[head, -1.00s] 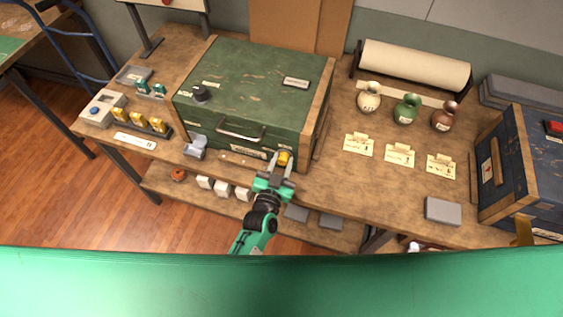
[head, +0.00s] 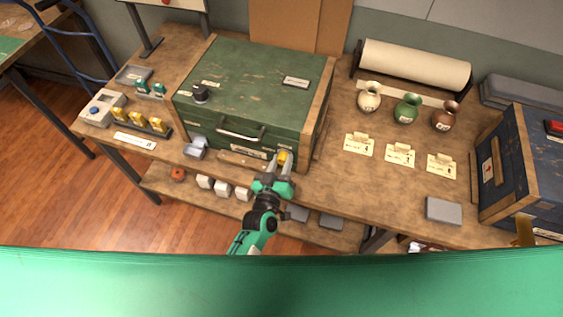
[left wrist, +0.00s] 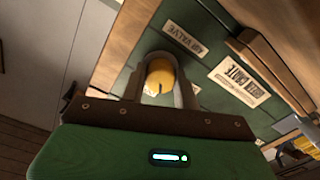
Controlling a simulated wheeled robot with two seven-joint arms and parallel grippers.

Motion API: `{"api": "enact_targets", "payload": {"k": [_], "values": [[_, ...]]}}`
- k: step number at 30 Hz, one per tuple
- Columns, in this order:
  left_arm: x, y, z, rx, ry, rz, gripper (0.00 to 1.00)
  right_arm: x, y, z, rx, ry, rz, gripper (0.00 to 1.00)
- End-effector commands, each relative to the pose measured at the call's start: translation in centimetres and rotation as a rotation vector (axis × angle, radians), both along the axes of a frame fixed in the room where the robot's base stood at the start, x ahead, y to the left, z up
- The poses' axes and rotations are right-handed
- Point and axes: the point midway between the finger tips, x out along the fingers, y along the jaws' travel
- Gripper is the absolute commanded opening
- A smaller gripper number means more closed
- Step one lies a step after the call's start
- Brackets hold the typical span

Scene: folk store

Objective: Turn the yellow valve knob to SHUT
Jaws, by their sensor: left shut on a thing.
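The yellow valve knob (head: 283,158) is on the front face of the green crate (head: 232,85), near its lower right corner. My left gripper (head: 279,164) reaches it from the front and is shut on it. In the left wrist view the knob (left wrist: 160,76) sits between the two fingers (left wrist: 158,90). An "AIR VALVE" label (left wrist: 186,38) is on the crate beside the knob. Any SHUT marking is hidden or too small to read. My right gripper is not in view.
The crate stands on a wooden bench (head: 330,190) with a metal handle (head: 240,133) left of the knob. Three vases (head: 407,109) and several cards stand to the right. A blue crate (head: 515,165) is at the far right. A shelf with small boxes lies below.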

Motion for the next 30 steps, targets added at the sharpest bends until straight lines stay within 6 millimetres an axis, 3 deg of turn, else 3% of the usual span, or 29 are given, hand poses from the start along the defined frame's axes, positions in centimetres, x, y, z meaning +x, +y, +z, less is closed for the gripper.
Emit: {"api": "enact_targets", "payload": {"k": [30], "values": [[0.0,0.1,-0.2,-0.841,0.274,0.001,0.08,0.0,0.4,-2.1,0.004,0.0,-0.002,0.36]]}}
